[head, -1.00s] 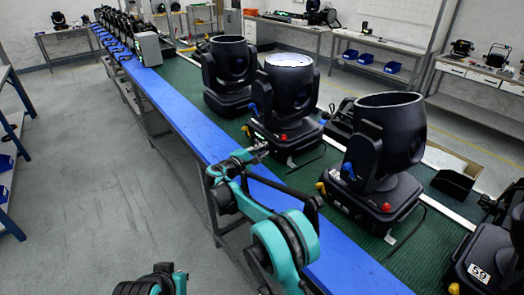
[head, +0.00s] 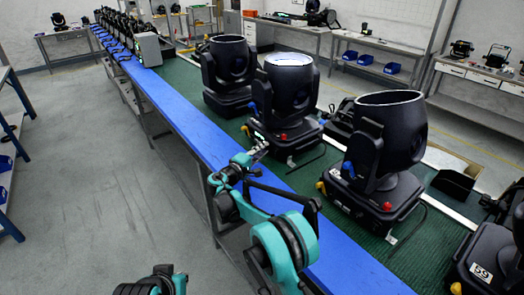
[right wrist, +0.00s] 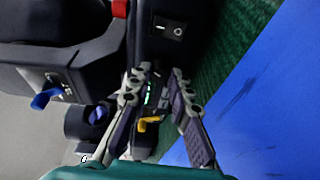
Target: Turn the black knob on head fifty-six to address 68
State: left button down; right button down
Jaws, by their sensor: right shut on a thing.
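A black moving head (head: 285,100) with a pale, bright top lens stands on the bench, in the middle of the three nearer upright heads. Its number label is too small to read. My right gripper (head: 262,147) is at the front panel of its base. In the right wrist view the gripper's fingers (right wrist: 162,82) are close together against the dark panel, shut on the black knob, which the fingers mostly hide. Small green display light shows between the fingers, but no digits can be read.
A larger head (head: 385,140) stands to the right, and a head labelled 59 (head: 487,255) at the right edge. Another head (head: 228,75) stands behind. In the wrist view, a rocker switch (right wrist: 168,28) and a yellow plug (right wrist: 148,124) are close to the fingers. The blue bench edge (head: 185,120) is clear.

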jog(key=c, duration=1.4)
grip_release()
jog(key=shift+s+a, duration=0.1)
jog(key=v, duration=1.1)
jog(key=shift+s+a, duration=0.2)
jog(key=shift+s, duration=0.1)
